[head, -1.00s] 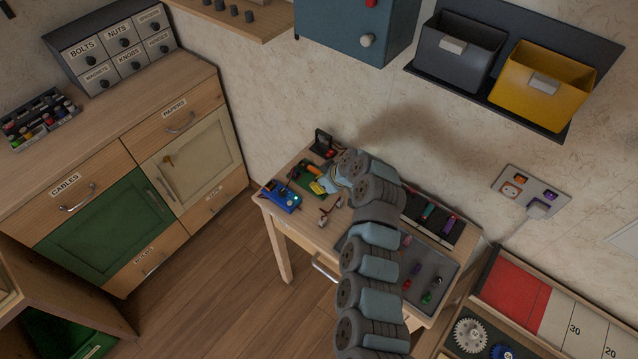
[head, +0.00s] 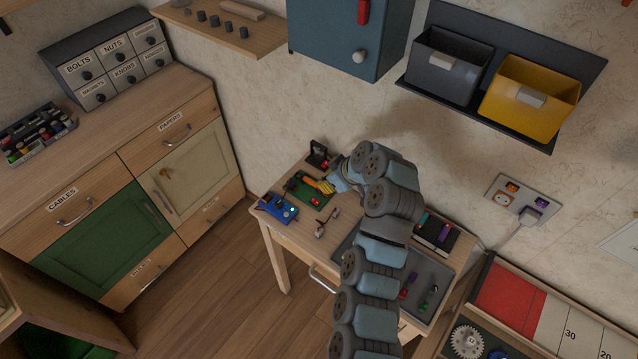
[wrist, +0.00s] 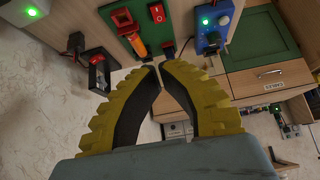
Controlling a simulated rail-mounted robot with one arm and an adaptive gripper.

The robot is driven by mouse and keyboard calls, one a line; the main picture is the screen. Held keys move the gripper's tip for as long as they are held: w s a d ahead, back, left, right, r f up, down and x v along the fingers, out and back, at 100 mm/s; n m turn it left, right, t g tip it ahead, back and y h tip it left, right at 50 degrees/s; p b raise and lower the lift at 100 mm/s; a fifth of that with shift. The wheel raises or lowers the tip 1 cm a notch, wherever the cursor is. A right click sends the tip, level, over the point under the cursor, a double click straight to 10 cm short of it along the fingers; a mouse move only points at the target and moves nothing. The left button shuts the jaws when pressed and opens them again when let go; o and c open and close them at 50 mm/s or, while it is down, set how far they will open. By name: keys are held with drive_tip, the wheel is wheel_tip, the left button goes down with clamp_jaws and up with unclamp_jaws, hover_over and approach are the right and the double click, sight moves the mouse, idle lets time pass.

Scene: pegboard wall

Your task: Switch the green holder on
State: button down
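The green holder (head: 305,197) is a flat green board on the small wooden table. In the wrist view the green holder (wrist: 137,13) lies at the top, just beyond my fingertips. It carries an orange-handled tool (wrist: 135,40) and a red switch (wrist: 185,16) with a white mark. I see no lit lamp on it. My gripper (head: 324,187) is over the holder's right side in the head view. In the wrist view my gripper (wrist: 158,68) has its yellow, black-padded fingers meeting almost at the tips, with nothing between them. Whether they touch the holder cannot be told.
A blue device (head: 278,208) with a lit green lamp stands beside the holder. A black stand (head: 318,154) is behind it, near the wall. A small item (head: 326,223) lies in front. A dark tray (head: 437,284) with several coloured pieces covers the table's right side.

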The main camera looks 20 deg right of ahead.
drive_tip(key=shift+v, duration=1.55)
drive_tip(key=shift+s+d+f, duration=0.1)
